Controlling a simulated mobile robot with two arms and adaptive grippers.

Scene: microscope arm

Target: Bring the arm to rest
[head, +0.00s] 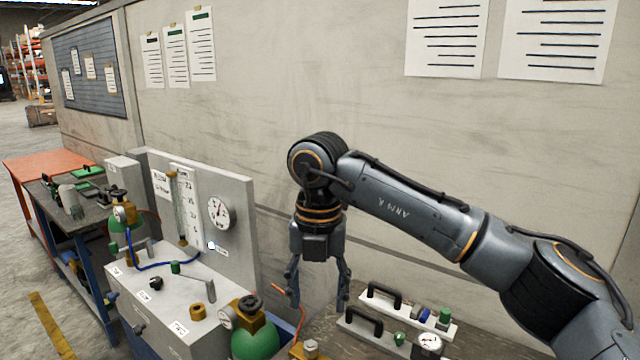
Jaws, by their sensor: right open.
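My right arm comes in from the right edge and bends down at a dark joint in front of the wall. My right gripper (318,290) hangs from it, pointing down, with its two fingers apart and nothing between them. It is above the area between the grey test panel and the tray-like plates with black handles. How high it hangs over the bench is hard to tell. My left gripper is not in view. No microscope shows in this view.
A grey bench unit (150,300) carries a gauge panel (232,240), a blue hose and valves. A green cylinder (256,340) stands in front. White plates with black handles (385,295) and small fittings lie right of the gripper. A wall with pinned papers (447,38) stands behind.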

